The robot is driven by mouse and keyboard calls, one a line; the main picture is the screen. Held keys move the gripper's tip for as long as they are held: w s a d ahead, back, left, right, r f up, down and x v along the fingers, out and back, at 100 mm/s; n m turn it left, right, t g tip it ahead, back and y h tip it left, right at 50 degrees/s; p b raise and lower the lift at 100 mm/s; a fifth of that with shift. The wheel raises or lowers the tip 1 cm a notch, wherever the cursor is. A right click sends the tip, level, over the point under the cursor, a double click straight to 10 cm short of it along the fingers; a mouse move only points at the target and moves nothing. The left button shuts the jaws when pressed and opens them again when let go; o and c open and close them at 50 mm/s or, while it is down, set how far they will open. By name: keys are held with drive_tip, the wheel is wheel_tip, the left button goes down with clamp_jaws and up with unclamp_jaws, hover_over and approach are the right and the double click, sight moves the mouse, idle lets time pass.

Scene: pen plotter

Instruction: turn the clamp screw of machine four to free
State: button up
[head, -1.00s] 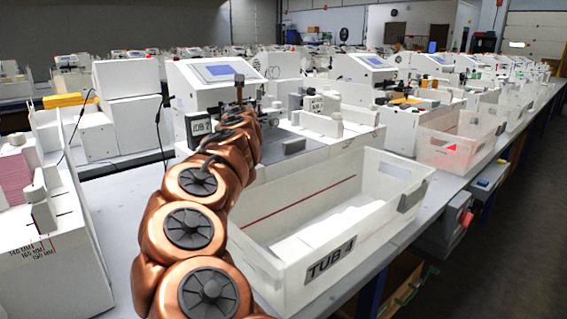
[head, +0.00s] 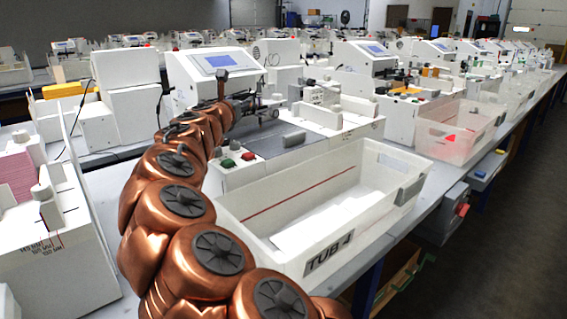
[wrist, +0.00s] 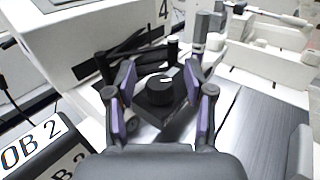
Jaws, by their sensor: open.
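In the wrist view a round black knob (wrist: 160,93) with a short white mark on its top sits on a dark plate. I take it to be the clamp screw. My gripper (wrist: 161,78) is open, with one purple-padded finger on each side of the knob and gaps visible between pads and knob. The white machine body behind it carries a "4" (wrist: 164,10). In the head view this machine (head: 205,72) has a blue screen, and my gripper (head: 262,106) is in front of it, small and partly hidden. The knob cannot be made out there.
A grey post (wrist: 207,35) rises beyond the right finger. In the head view, the tub marked "TUB 4" (head: 330,253) stands on the bench edge. Green and red buttons (head: 238,158) are near my arm.

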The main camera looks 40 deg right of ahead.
drive_tip(key=shift+m+g+h, duration=0.5)
drive_tip(key=shift+m+g, duration=0.2)
drive_tip(key=shift+g, duration=0.3)
drive_tip(key=shift+m+g+h, duration=0.3)
drive_tip(key=shift+g, duration=0.1)
drive_tip(key=shift+v, duration=1.4)
drive_tip(key=v, duration=0.5)
drive_tip(key=shift+a+r+p, duration=0.1)
drive_tip(key=shift+r+p, duration=0.05)
drive_tip(key=shift+p, duration=0.2)
drive_tip(key=s+d+r+m+g+y+p, duration=0.1)
drive_tip(key=s+m+g+p, duration=0.15)
drive_tip(key=s+m, duration=0.4)
drive_tip(key=s+d+r+m+g+y+p, duration=0.2)
drive_tip(key=s+m+p, duration=0.2)
drive_tip(key=s, duration=0.5)
drive_tip(key=s+a+f+m+g+y+p, duration=0.2)
drive_tip(key=s+a+f+m+y+p, duration=0.3)
drive_tip(key=s, duration=0.7)
drive_tip(key=shift+s+a+f+m+y+p, duration=0.2)
drive_tip(key=shift+a+f+m+y+p, duration=0.25)
drive_tip(key=shift+a+f+m, duration=0.9)
